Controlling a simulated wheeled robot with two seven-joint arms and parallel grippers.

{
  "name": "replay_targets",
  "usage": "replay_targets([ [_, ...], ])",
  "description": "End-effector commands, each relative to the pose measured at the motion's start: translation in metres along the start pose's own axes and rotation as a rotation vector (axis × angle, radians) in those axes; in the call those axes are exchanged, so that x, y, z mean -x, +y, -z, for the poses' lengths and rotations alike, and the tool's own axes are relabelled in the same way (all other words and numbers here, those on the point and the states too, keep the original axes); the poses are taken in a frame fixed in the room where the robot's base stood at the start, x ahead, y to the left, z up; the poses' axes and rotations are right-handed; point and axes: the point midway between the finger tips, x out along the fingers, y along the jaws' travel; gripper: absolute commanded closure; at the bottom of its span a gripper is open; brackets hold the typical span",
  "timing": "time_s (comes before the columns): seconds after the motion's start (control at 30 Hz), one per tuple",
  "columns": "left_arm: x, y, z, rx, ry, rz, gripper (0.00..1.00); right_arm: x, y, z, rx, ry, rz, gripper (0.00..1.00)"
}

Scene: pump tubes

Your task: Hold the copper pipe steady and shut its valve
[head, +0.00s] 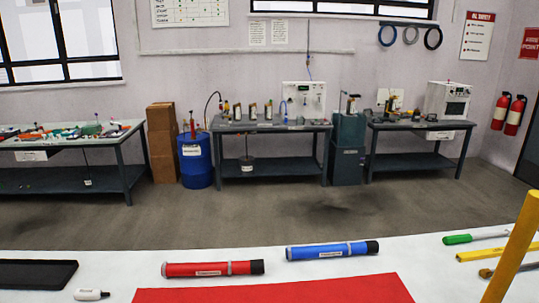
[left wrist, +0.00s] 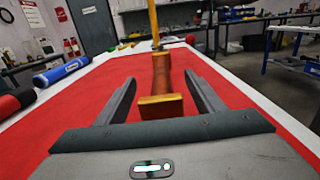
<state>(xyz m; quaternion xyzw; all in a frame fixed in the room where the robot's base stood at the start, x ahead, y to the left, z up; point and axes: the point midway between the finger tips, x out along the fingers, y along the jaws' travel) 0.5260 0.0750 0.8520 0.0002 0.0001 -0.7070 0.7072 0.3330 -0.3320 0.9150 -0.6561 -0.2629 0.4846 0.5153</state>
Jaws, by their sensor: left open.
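A copper-coloured pipe (left wrist: 162,75) with a square, brass-coloured near end (left wrist: 160,106) shows in the left wrist view, above the red mat (left wrist: 90,118). My left gripper (left wrist: 160,77) is open, with one finger on each side of the pipe in the picture and a visible gap on both sides. I cannot tell whether the fingers are level with it. No valve can be made out clearly. The pipe and my left gripper are not in the head view. My right gripper is in neither view.
A red tube (head: 212,268) and a blue tube (head: 332,250) lie on the white table behind the mat. A yellow post (head: 514,250) rises at the right, near a green-handled tool (head: 458,239). A black tray (head: 35,273) and small white bottle (head: 91,294) are at the left.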

Motion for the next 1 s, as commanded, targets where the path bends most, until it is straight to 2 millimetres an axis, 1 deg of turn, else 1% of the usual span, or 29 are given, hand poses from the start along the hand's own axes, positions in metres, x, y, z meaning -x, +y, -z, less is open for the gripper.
replay_targets([
  [0.17,0.007,0.000,0.000,0.001,0.001,0.000,0.38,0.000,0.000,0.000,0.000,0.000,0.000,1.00],
  [0.27,0.016,0.000,0.001,0.001,0.001,-0.001,0.38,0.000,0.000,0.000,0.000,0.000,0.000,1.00],
  [0.37,0.029,0.000,0.001,0.001,0.002,-0.001,0.38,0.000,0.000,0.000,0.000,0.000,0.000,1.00],
  [0.6,0.072,0.001,0.001,0.000,0.003,-0.002,0.38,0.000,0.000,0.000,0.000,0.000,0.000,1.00],
  [0.8,0.103,0.001,0.001,0.001,0.002,-0.002,0.38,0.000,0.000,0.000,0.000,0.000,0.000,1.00],
  [0.9,0.113,0.000,0.000,0.000,0.001,-0.001,0.38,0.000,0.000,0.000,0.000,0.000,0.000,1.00],
  [1.0,0.118,0.001,0.000,0.001,0.000,-0.002,0.38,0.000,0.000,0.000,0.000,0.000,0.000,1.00],
])
